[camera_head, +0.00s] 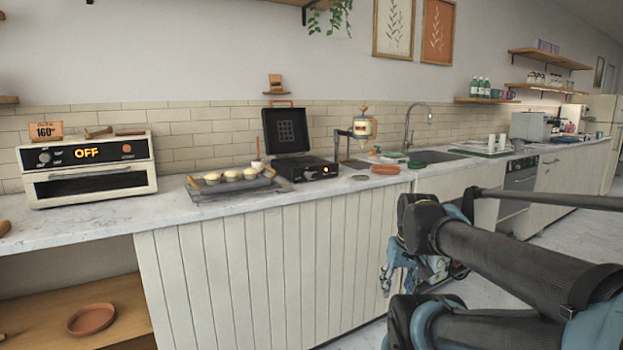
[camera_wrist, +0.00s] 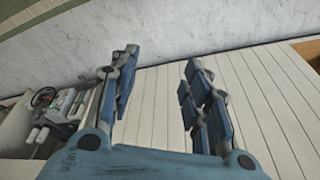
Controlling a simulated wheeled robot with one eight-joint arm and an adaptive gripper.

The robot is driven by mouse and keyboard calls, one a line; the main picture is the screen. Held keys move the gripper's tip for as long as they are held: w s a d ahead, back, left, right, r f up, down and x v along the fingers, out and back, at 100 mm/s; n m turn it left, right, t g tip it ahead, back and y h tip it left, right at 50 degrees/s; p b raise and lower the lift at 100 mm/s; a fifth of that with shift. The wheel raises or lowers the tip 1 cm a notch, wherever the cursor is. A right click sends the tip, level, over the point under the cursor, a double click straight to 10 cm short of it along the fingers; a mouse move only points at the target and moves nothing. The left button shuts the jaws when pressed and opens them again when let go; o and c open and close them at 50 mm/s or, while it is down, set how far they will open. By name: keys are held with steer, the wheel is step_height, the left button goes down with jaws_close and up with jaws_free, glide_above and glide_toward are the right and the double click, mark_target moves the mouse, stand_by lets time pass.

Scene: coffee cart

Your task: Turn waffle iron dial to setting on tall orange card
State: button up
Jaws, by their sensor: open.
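The black waffle iron (camera_head: 304,169) stands on the counter with its lid (camera_head: 286,131) raised. Its front panel has a small dial and a lit mark, too small to read. A small orange card (camera_head: 276,81) stands on a little wall shelf behind the lid; its writing is unreadable here. Another orange card (camera_head: 45,130), reading 160, stands on the oven at the left. My gripper (camera_head: 398,272) is low in front of the cabinet, right of the waffle iron and apart from it. In the wrist view my gripper (camera_wrist: 160,72) is open and empty, facing white cabinet boards and the marble edge.
The oven (camera_head: 88,168) shows OFF. A cream-coloured dispenser (camera_head: 364,128), small orange items (camera_head: 385,169) and the sink (camera_head: 432,157) are to the right. The marble counter edge (camera_wrist: 200,50) lies ahead of my gripper.

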steer(key=w+a+r+n+t+y, duration=0.2)
steer(key=w+a+r, duration=0.35)
steer(key=w, duration=0.35)
steer(key=w+a+r+n+t+y, duration=0.1)
steer(key=w+a+r+n+t, duration=0.1)
steer(key=w+a+r, duration=0.5)
steer(key=n+t+y, duration=0.2)
steer(key=t+y, duration=0.1)
steer(key=t, duration=0.2)
glide_toward(310, 176)
steer(key=shift+x, duration=4.25)
steer(key=shift+s+a, duration=0.1)
steer(key=shift+r, duration=0.1)
jaws_close()
steer(key=shift+d, duration=0.2)
steer(key=shift+a+y, duration=0.1)
steer(key=shift+y, duration=0.2)
